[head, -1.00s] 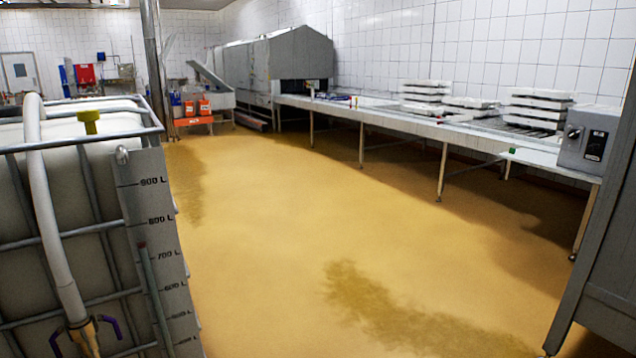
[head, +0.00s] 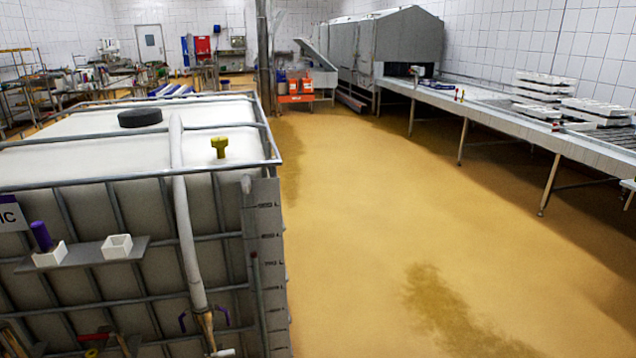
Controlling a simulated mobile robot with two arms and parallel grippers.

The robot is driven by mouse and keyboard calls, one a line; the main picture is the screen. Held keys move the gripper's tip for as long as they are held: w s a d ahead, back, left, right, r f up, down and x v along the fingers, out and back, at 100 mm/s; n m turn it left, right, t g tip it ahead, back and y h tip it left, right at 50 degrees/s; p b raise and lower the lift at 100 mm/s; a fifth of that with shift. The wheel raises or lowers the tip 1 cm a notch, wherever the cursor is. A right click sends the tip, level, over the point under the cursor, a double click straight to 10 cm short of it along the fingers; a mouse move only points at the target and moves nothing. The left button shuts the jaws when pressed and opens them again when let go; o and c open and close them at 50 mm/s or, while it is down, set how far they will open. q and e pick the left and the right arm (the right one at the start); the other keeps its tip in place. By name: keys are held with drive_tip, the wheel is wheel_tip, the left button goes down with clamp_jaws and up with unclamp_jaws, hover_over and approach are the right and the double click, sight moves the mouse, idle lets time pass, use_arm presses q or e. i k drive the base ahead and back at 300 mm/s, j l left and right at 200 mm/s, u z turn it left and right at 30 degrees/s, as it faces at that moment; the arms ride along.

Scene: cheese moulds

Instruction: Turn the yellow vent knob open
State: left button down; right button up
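The yellow vent knob (head: 219,147) stands upright on top of a large white caged tank (head: 80,150), near its front right corner. A pale hose (head: 186,215) runs over the tank edge just left of the knob and down the front. Nothing touches the knob. Neither of my grippers is in the head view.
A black round cap (head: 140,118) sits on the tank top. Metal cage bars surround the tank, and a small shelf with white holders (head: 117,247) is on its front. Open yellow floor (head: 360,230) lies to the right, before a long conveyor table (head: 480,115).

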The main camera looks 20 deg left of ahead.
sight(220, 142)
drive_tip(key=u, duration=1.45)
